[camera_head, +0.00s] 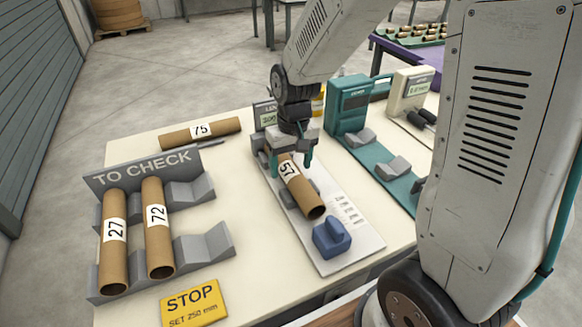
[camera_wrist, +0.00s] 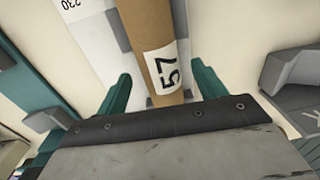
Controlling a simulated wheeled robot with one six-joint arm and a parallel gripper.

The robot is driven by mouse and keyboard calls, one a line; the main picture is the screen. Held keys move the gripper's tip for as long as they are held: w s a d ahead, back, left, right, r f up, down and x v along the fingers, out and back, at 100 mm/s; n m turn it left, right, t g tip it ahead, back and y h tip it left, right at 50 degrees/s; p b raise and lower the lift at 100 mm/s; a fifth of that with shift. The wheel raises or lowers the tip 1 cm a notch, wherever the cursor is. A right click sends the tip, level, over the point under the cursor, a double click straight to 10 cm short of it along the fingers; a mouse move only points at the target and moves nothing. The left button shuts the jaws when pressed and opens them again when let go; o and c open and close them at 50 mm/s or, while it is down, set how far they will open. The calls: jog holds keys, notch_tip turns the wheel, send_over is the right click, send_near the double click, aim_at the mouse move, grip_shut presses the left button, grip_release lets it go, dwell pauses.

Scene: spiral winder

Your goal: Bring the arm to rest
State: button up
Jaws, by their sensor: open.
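My gripper (camera_head: 291,165) is over the white measuring plate (camera_head: 341,249), pointing down. Its two green fingers stand apart, one on each side of the cardboard tube labelled 57 (camera_head: 300,188). In the wrist view the tube (camera_wrist: 157,45) lies between the open fingers (camera_wrist: 162,90), with gaps visible at its sides. The tube rests on the plate's grey supports, its near end by a blue block (camera_head: 331,238). My arm reaches in from the upper right. The tube's far end is hidden under my gripper.
Tubes 27 (camera_head: 114,256) and 72 (camera_head: 158,245) lie in the TO CHECK rack (camera_head: 205,245). Tube 75 (camera_head: 178,138) lies behind it. A teal device (camera_head: 349,104) with grey cradles stands close right of my gripper. A yellow STOP sign (camera_head: 194,303) is at the front.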

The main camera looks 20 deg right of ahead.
notch_tip(320, 180, up, 6)
jog(key=shift+d+r, duration=0.1)
jog(key=shift+d, duration=0.05)
jog(key=s+g, duration=0.1)
jog(key=s, duration=0.2)
jog(key=shift+s+d, duration=0.15)
jog(key=shift+s, duration=0.15)
jog(key=s+d+r+t, duration=0.1)
jog(key=s+r, duration=0.4)
jog(key=s, duration=0.4)
jog(key=s+d+r+t, duration=0.1)
jog(key=s+r, duration=0.4)
jog(key=s, duration=0.4)
jog(key=shift+d+r, duration=0.2)
jog(key=shift+r, duration=0.15)
